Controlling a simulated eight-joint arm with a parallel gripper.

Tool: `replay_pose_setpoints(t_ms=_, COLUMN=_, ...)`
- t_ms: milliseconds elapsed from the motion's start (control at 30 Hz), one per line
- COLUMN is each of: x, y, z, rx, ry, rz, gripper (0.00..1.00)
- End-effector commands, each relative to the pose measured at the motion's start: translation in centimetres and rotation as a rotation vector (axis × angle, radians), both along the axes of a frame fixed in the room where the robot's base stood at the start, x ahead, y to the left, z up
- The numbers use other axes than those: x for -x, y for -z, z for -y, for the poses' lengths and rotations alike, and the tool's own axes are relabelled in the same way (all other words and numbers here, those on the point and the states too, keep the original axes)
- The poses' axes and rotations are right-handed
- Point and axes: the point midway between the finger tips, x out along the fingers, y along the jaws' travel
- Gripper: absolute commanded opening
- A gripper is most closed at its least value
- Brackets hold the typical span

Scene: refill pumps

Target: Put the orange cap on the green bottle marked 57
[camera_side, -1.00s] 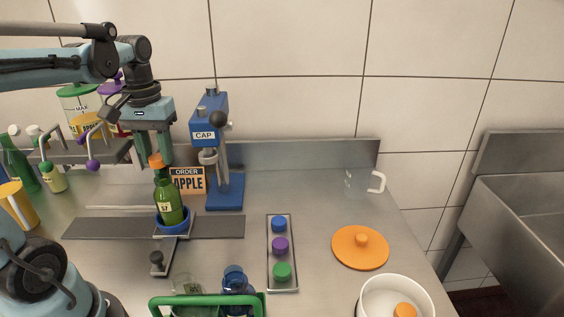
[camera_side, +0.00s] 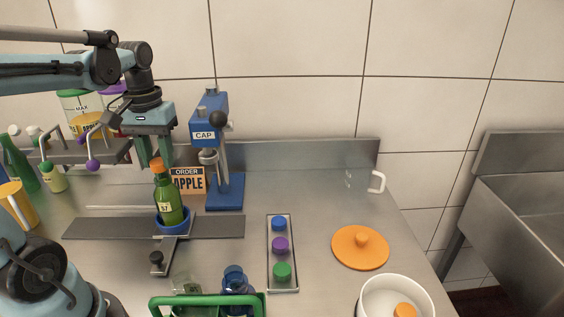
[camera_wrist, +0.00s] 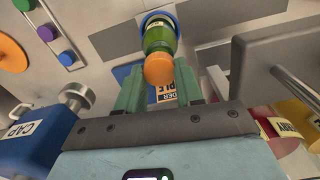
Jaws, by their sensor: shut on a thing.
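The green bottle marked 57 (camera_side: 168,205) stands upright in a blue round holder (camera_side: 173,228) on the dark strip. The orange cap (camera_side: 157,165) is at the top of the bottle's neck, in line with it; I cannot tell whether it is seated. My gripper (camera_side: 155,161) is above the bottle, shut on the cap. In the wrist view, the cap (camera_wrist: 159,70) shows between the fingers (camera_wrist: 160,85), with the green bottle (camera_wrist: 158,36) behind it in the blue holder (camera_wrist: 158,15).
A blue cap press (camera_side: 209,130) stands just right of my gripper, with an order card (camera_side: 188,181) beside it. A tray (camera_side: 281,258) holds blue, purple and green caps. A green crate (camera_side: 205,300) is in front. Taps and bottles (camera_side: 20,165) stand at left.

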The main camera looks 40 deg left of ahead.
Motion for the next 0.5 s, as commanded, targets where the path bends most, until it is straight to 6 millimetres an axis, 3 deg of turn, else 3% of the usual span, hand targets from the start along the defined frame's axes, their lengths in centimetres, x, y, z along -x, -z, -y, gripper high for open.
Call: replay_pose_setpoints(t_ms=500, x=-0.02, y=0.47, z=-0.01, rx=0.0, ry=0.0, rz=0.0, gripper=0.19)
